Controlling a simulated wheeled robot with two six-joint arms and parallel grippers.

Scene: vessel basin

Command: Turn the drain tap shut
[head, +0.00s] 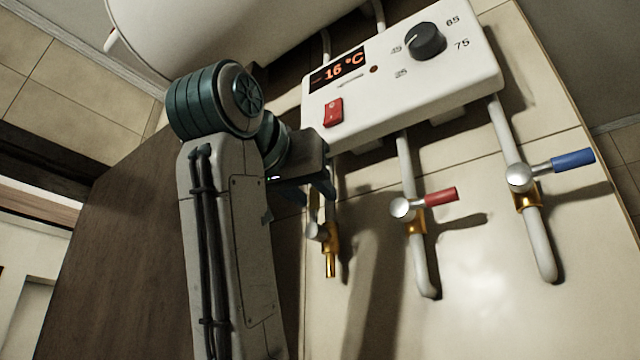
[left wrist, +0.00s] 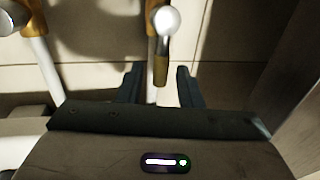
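The drain tap (head: 318,232) is the leftmost of the taps under the heater's control box, with a silver hub and a brass spout pointing down. Its short brownish lever (left wrist: 161,70) points from the hub toward my left gripper, in line with the pipe. My left gripper (head: 308,192) is just above the tap, partly hidden by its own wrist. In the left wrist view its two fingers (left wrist: 159,82) are apart, one on each side of the lever end and pipe. I cannot tell whether they touch it. My right gripper is not in view.
The white control box (head: 400,85) with a dial and red switch hangs just above my left gripper. A red-handled tap (head: 425,202) and a blue-handled tap (head: 550,168) are to the right. A brown wooden panel (head: 120,250) is on the left.

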